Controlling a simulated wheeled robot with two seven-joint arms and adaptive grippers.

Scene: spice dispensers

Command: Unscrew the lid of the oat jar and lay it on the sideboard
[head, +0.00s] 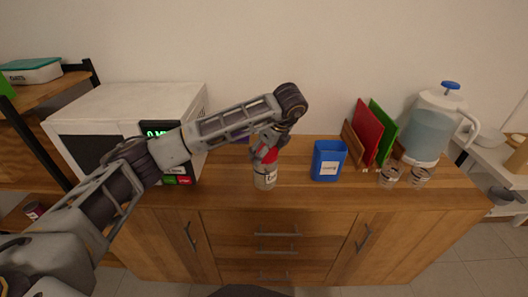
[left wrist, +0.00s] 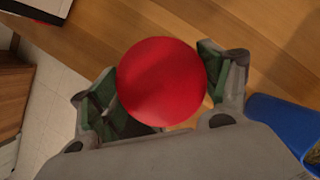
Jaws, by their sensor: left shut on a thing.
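The oat jar (head: 265,180), clear with a pale label, stands upright on the wooden sideboard (head: 225,180) near its front edge. Its red lid (head: 270,155) is at the jar's top; whether it is still threaded on cannot be told. My left gripper (head: 264,150) comes down from above and is shut on the lid. In the left wrist view the round red lid (left wrist: 162,82) sits between the two green-padded fingers and hides the jar beneath. My right gripper is not in view.
A white microwave (head: 130,110) stands on the left. A blue container (head: 328,162) is right of the jar, with red and green boards (head: 367,130), two small glass jars (head: 389,177) and a water pitcher (head: 428,125) further right. Bare wood lies between jar and blue container.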

